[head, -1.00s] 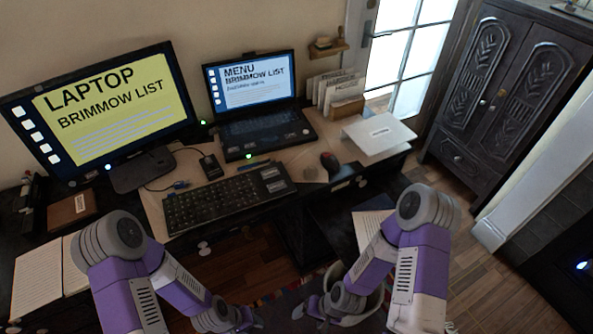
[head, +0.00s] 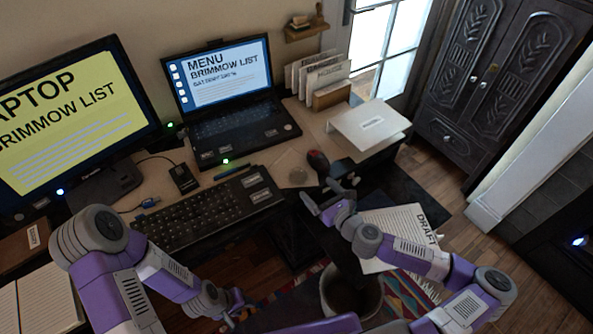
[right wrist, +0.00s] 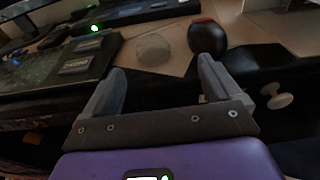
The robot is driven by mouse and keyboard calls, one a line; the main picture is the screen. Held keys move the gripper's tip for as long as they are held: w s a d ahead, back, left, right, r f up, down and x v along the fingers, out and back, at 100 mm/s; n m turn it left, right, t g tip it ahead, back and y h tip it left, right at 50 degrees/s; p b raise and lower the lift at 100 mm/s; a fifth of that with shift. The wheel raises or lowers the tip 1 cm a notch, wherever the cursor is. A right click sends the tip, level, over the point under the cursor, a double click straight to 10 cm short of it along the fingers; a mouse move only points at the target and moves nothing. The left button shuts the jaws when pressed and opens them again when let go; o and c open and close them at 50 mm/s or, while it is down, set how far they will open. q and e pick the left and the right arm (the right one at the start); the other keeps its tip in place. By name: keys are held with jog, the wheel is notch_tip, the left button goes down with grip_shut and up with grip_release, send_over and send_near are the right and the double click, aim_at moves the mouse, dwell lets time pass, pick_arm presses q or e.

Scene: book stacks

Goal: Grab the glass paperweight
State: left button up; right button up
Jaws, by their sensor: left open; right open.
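The glass paperweight (head: 297,175) looks like a clear, faint round dome on the desk mat, between the keyboard and the mouse. It also shows in the right wrist view (right wrist: 153,49), ahead of the fingers and between their lines. My right gripper (head: 326,196) is open and empty at the desk's front edge, a short way in front of the paperweight and apart from it. Its two fingers (right wrist: 162,72) show in the right wrist view. My left gripper (head: 233,303) is low, in front of the desk, open and well away from the paperweight.
A dark red and black mouse (head: 318,163) stands close to the right of the paperweight. The black keyboard (head: 207,212) lies to the left. The laptop (head: 240,128) is behind, and a white tray (head: 369,126) is at the right. A bin (head: 350,298) stands on the floor.

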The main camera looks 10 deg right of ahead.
aim_at(303, 180)
jog(key=shift+x, duration=1)
jog(key=w+a, duration=0.1)
jog(key=w+f+b, duration=0.1)
jog(key=w+a+b, duration=0.1)
jog(key=w, duration=0.1)
jog(key=shift+a+f, duration=0.15)
jog(key=shift+a, duration=0.25)
jog(key=shift+w+a, duration=0.15)
jog(key=shift+w, duration=0.25)
jog(key=c, duration=1.7)
